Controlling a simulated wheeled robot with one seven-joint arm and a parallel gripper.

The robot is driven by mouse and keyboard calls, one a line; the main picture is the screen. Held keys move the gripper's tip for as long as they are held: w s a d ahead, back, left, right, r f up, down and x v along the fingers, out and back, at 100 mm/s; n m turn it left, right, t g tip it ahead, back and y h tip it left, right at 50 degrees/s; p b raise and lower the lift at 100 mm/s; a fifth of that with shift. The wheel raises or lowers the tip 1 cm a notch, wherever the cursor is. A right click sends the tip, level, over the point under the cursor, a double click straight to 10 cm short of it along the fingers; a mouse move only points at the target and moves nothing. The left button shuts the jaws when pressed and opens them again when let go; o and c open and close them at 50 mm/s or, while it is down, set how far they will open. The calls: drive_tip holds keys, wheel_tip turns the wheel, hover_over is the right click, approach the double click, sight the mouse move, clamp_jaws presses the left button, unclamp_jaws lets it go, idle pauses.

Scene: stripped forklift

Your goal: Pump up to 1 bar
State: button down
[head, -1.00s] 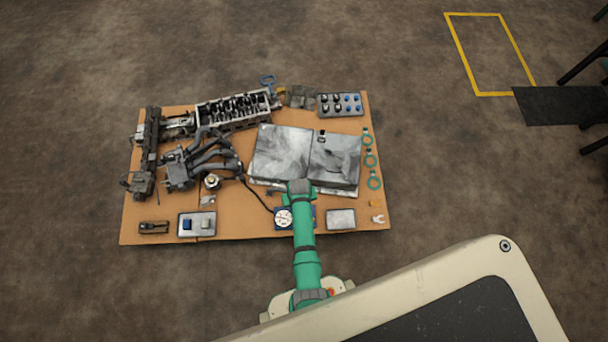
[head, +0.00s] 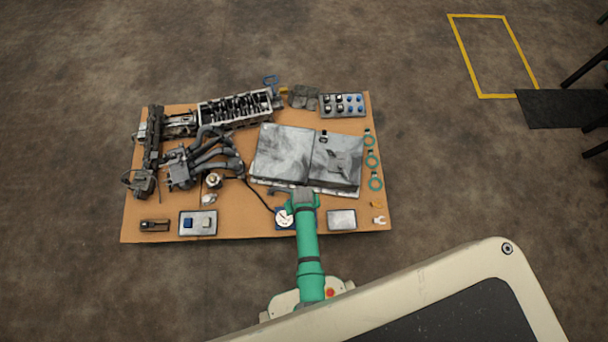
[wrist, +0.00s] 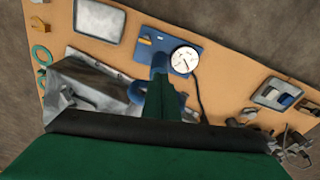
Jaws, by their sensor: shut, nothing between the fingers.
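A blue pump plate (wrist: 205,50) with a round white gauge (wrist: 184,59) lies on the board's near edge. The gauge also shows in the head view (head: 285,218), left of my arm. Its needle is too small to read. In the wrist view, a blue upright (wrist: 159,64) and a blue curved handle-like part (wrist: 137,93) show beside the gauge, partly hidden by my gripper (wrist: 164,85). My gripper is shut with nothing held, over or close to that handle; contact cannot be told. In the head view my arm covers much of the pump.
The brown board (head: 240,228) carries a large grey metal cover (head: 285,155) beyond the pump, a tray (head: 341,219) to its right and another tray (head: 187,234) to its left. A black hose (head: 257,195) runs from the gauge to the manifold (head: 190,165). Green rings (head: 375,181) lie at the right.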

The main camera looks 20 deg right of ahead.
wheel_tip(320, 180, up, 10)
drive_tip(key=s, duration=0.1)
drive_tip(key=shift+r, duration=0.25)
drive_tip(key=shift+s+a, duration=0.1)
drive_tip(key=shift+a, duration=0.05)
idle(0.5)
